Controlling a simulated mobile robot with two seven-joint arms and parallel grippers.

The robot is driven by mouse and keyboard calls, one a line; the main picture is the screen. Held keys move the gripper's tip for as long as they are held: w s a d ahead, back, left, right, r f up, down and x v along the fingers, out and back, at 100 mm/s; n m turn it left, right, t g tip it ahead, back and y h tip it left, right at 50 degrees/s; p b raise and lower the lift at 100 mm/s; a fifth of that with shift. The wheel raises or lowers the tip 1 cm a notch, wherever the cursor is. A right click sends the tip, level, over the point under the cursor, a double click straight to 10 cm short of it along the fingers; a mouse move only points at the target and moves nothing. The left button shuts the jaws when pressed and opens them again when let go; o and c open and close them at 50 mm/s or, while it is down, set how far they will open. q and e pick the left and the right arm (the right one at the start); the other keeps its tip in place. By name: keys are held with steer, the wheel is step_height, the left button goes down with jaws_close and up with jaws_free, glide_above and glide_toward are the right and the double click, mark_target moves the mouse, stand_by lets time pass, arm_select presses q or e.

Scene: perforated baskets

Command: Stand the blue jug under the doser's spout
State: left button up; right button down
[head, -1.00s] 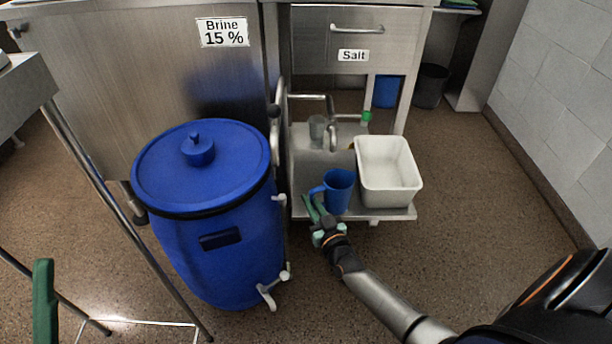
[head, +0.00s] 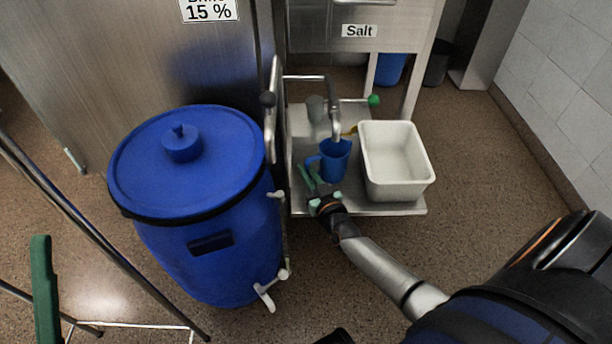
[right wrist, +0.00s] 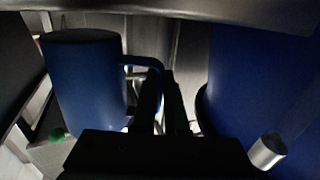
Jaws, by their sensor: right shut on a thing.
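The blue jug (head: 337,166) is upright over the steel shelf at the foot of the salt unit, its handle pointing left. The doser's bent steel spout (head: 335,122) comes down right above and behind the jug's mouth. My right gripper (head: 311,177) is shut on the jug's handle from the near left side. In the right wrist view the dark blue jug (right wrist: 85,85) is left of my fingers (right wrist: 161,100), with the handle reaching to them. Whether the jug's base touches the shelf cannot be told. My left gripper is not in view.
A white tub (head: 395,190) stands on the shelf (head: 300,208) close to the right of the jug. A big blue lidded barrel (head: 215,245) with taps stands to the left. A green-knobbed lever (head: 374,100) is behind. Open floor lies in front.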

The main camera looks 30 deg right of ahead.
step_height(320, 180, down, 2)
steer(key=shift+f+b, duration=0.1)
steer(key=shift+b, duration=0.4)
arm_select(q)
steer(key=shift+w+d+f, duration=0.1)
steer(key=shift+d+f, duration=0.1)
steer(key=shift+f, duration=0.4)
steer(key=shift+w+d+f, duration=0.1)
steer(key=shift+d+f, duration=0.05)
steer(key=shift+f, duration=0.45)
arm_select(e)
steer(key=shift+r, duration=0.2)
steer(key=shift+f, duration=0.15)
steer(key=c, duration=0.9)
jaws_free()
steer(key=shift+c, duration=0.2)
